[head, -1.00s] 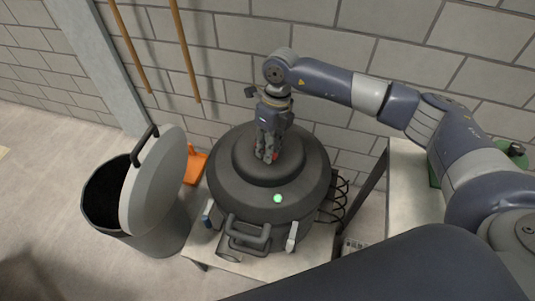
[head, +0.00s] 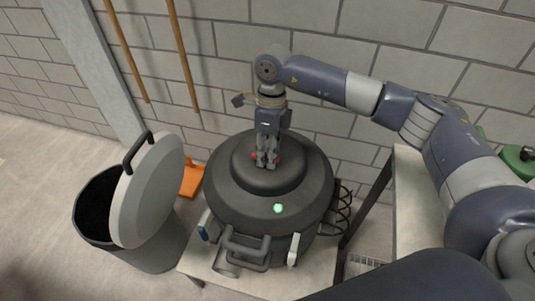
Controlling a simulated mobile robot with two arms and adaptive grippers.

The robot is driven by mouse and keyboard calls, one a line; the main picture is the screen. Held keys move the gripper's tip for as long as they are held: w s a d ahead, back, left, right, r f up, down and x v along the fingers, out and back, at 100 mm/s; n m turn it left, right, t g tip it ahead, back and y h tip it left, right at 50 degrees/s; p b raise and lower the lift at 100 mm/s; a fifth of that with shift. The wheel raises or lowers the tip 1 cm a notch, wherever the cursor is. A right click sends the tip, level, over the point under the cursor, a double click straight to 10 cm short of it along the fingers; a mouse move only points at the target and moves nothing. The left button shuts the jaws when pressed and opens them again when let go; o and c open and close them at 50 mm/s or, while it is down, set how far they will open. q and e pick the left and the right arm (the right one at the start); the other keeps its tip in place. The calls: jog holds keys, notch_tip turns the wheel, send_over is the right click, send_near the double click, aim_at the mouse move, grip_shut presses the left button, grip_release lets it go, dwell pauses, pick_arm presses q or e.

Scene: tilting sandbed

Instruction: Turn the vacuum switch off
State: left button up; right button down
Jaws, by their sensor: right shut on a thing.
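The vacuum (head: 230,198) is a dark round drum with a raised cap, standing on a pale table. A small red switch (head: 281,156) shows on top of the cap, mostly hidden by my right gripper. A green light (head: 278,208) glows on the drum's front shoulder. My right gripper (head: 267,162) points down at the cap, its fingers shut on the red switch. My left gripper is not in view.
A bin (head: 150,250) with dark contents stands at left, its grey round lid (head: 150,190) tilted against it. An orange thing (head: 191,180) lies behind it. A handle (head: 246,246) sticks out of the vacuum's front. A second table (head: 415,190) stands at right.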

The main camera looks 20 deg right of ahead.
jog(key=shift+w+r, duration=0.1)
jog(key=c, duration=1.8)
grip_release()
jog(key=shift+c, duration=0.2)
notch_tip(320, 180, up, 12)
jog(key=w+d, duration=0.1)
jog(key=shift+w+d, duration=0.15)
jog(key=shift+w, duration=0.25)
jog(key=shift+f, duration=0.2)
